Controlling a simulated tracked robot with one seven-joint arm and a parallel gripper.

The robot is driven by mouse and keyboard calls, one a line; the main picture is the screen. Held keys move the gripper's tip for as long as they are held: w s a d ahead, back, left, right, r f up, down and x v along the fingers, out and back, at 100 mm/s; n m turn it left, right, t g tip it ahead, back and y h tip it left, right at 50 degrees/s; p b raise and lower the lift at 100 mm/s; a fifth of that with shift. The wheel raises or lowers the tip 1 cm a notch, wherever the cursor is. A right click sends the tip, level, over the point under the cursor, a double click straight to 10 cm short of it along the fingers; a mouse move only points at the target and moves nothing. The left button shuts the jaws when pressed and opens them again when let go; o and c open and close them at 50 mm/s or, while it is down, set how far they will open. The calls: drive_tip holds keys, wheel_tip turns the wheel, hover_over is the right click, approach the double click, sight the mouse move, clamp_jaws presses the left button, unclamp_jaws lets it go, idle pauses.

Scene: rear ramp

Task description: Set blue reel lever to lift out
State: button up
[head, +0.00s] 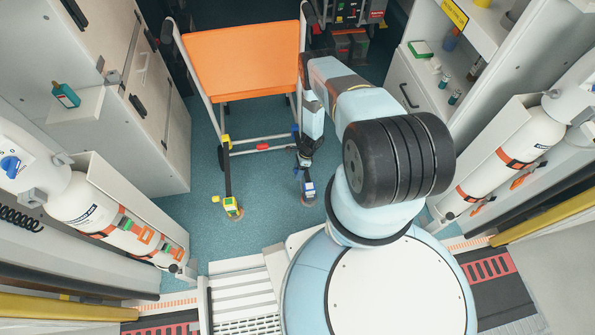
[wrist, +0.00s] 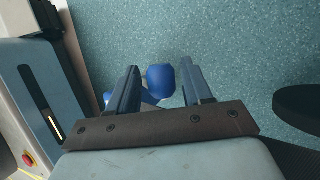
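In the head view a blue and white reel (head: 308,188) sits on the floor below an orange-backed wheeled frame, at the lower end of a dark strap. My gripper (head: 305,158) hangs just above it, small and dark in this view. In the wrist view a round blue knob (wrist: 160,79) lies between the two fingers of my gripper (wrist: 160,68). The fingers are apart, with a narrow gap on each side of the knob. A blue piece below the knob is partly hidden by the left finger. The lever's setting cannot be read.
The orange-backed frame (head: 245,60) stands behind both. White cabinets (head: 130,90) and gas cylinders (head: 95,215) line the sides. The teal floor (head: 262,210) between the reels is clear.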

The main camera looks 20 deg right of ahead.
drive_tip(key=shift+v, duration=3.8)
drive_tip(key=shift+s, duration=0.1)
